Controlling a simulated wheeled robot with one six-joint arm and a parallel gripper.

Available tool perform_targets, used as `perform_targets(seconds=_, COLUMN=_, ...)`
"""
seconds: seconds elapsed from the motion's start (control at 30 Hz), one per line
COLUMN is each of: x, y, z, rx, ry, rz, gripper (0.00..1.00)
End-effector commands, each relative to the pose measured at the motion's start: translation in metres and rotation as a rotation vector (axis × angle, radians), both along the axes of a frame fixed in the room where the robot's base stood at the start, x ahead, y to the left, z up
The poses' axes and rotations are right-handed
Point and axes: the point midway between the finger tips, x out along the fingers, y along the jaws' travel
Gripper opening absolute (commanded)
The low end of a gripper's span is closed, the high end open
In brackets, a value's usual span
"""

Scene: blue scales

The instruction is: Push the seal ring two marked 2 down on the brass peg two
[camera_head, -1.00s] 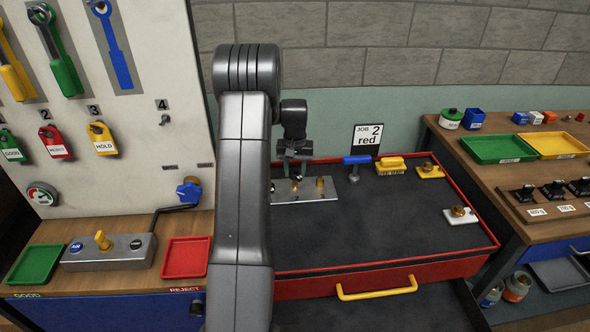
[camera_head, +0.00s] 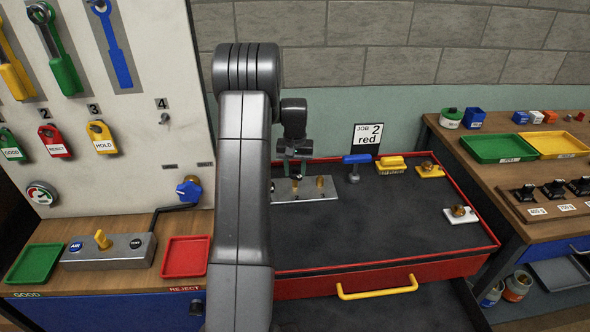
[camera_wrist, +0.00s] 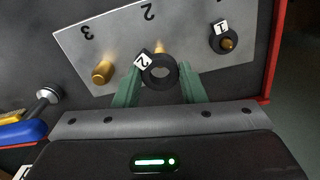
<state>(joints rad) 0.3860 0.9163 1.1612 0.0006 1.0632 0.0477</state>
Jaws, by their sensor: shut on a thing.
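The black seal ring two (camera_wrist: 161,73), with a white tag marked 2, is between the green fingertips of my gripper (camera_wrist: 160,84) in the wrist view. My gripper is shut on it. The brass peg two (camera_wrist: 160,46) shows just beyond the ring, below the plate's mark 2. Its tip shows partly behind the ring's far edge, and I cannot tell whether the ring is around it. In the head view my gripper (camera_head: 295,152) is above the grey peg plate (camera_head: 312,194), with my arm hiding the plate's left part.
A ring tagged 1 (camera_wrist: 224,38) sits around peg one. Peg three (camera_wrist: 103,72) is bare. A blue-handled tool (camera_head: 356,160), a yellow brush (camera_head: 391,165) and holders with brass parts (camera_head: 459,212) stand right of the plate. The middle of the dark tray (camera_head: 370,220) is clear.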

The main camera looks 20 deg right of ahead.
Motion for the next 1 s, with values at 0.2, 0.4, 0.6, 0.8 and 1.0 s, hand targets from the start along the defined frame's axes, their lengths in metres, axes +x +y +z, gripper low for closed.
perform_targets(seconds=0.2, x=0.0, y=0.0, z=-0.001, rx=0.0, ry=0.0, rz=0.0, gripper=0.16)
perform_targets(seconds=0.4, x=0.0, y=0.0, z=-0.004, rx=0.0, ry=0.0, rz=0.0, gripper=0.16)
perform_targets(seconds=0.6, x=0.0, y=0.0, z=-0.008, rx=0.0, ry=0.0, rz=0.0, gripper=0.16)
perform_targets(seconds=0.8, x=0.0, y=0.0, z=-0.011, rx=0.0, ry=0.0, rz=0.0, gripper=0.16)
perform_targets(seconds=1.0, x=0.0, y=0.0, z=-0.015, rx=0.0, ry=0.0, rz=0.0, gripper=0.16)
